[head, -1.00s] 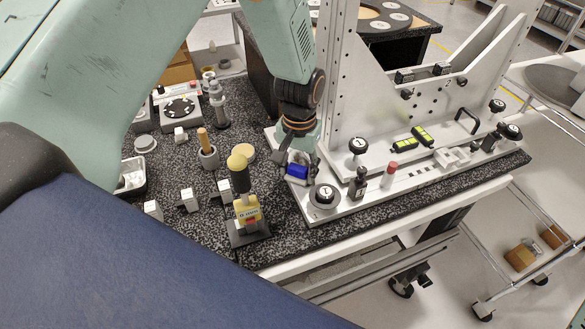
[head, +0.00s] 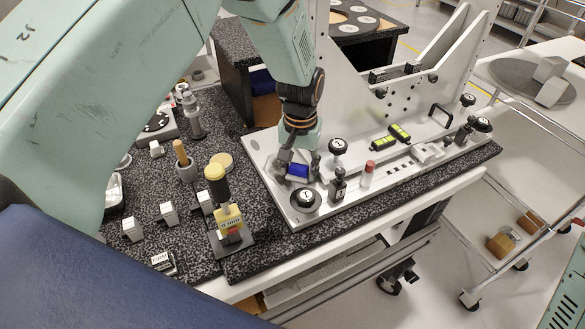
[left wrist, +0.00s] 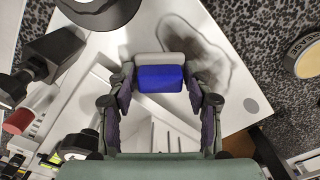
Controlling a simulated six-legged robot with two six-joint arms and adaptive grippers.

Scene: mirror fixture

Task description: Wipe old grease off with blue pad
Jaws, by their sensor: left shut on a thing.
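My left gripper (head: 298,165) is shut on the blue pad (head: 299,172), low over the left end of the white fixture base (head: 375,190). In the left wrist view the blue pad (left wrist: 159,78), with a pale grey back, sits between the fingers of my left gripper (left wrist: 160,82). A dark grey grease smear (left wrist: 200,58) with a cloudy pale edge lies on the white plate, just beyond and to the right of the pad. I cannot tell whether the pad touches the plate. My right gripper is not in view.
A black round knob (head: 306,199) numbered 1 stands close to the pad. A yellow-and-black handled tool (head: 226,205) stands at left on the speckled table.

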